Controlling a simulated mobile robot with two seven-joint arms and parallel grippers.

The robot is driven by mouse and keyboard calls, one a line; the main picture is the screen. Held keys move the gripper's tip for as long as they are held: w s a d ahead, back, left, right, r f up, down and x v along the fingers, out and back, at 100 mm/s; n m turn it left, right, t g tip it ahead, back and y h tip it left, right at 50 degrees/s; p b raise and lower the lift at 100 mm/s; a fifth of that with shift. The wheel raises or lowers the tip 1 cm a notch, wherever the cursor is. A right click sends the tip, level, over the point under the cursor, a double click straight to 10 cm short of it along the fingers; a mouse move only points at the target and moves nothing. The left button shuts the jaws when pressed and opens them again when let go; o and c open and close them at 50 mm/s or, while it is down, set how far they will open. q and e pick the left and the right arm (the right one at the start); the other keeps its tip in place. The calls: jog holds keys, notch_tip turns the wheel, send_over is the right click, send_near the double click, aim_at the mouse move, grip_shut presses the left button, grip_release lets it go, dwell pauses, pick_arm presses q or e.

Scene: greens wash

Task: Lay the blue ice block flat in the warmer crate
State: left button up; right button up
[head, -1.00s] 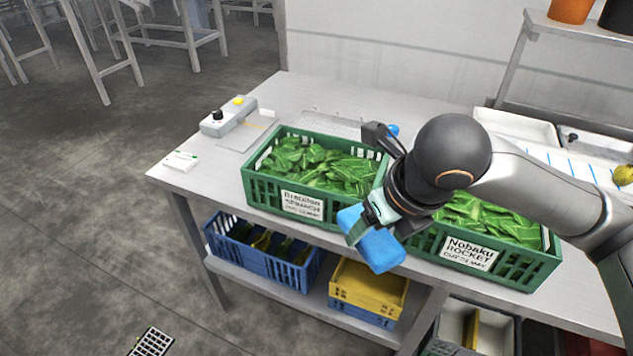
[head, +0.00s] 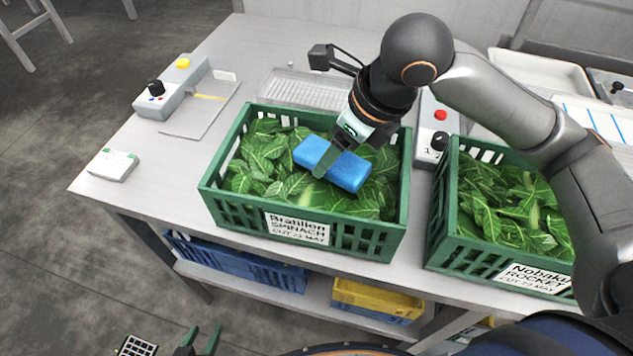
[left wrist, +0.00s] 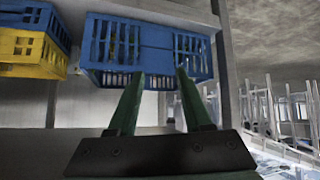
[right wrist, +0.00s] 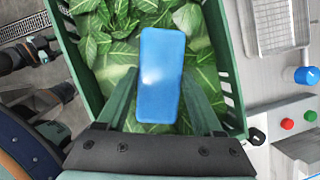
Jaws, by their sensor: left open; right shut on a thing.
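The blue ice block (head: 345,174) is level in my right gripper (head: 327,160), over the leaves of the green spinach crate (head: 229,150). In the right wrist view the block (right wrist: 161,75) sits between the fingers, inside the crate walls. I cannot tell whether it touches the leaves. The green rocket crate (head: 440,215) stands to the right, full of leaves and partly behind my right arm. My left gripper (head: 202,338) is open and empty at the bottom of the head view. The left wrist view shows its fingers spread below a blue crate (left wrist: 145,40).
A box with a yellow button (head: 183,63) and a small white-green box (head: 112,165) are on the table's left. A box with a red button (head: 440,115) stands between the crates. A wire rack (head: 300,88) lies behind. A yellow crate (head: 375,299) is on the lower shelf.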

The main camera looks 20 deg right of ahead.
aim_at(335, 173)
jog(key=f, duration=0.4)
jog(key=shift+s+f+b, duration=0.2)
jog(key=shift+b, duration=0.15)
notch_tip(335, 173, down, 4)
jog(key=shift+r+b, duration=0.1)
jog(key=shift+b, duration=0.35)
jog(key=shift+w, duration=0.1)
jog(key=o, duration=1.5)
pick_arm(q)
jog(key=shift+w+d+f, duration=0.2)
jog(key=shift+d+f, duration=0.25)
jog(key=shift+f, duration=0.05)
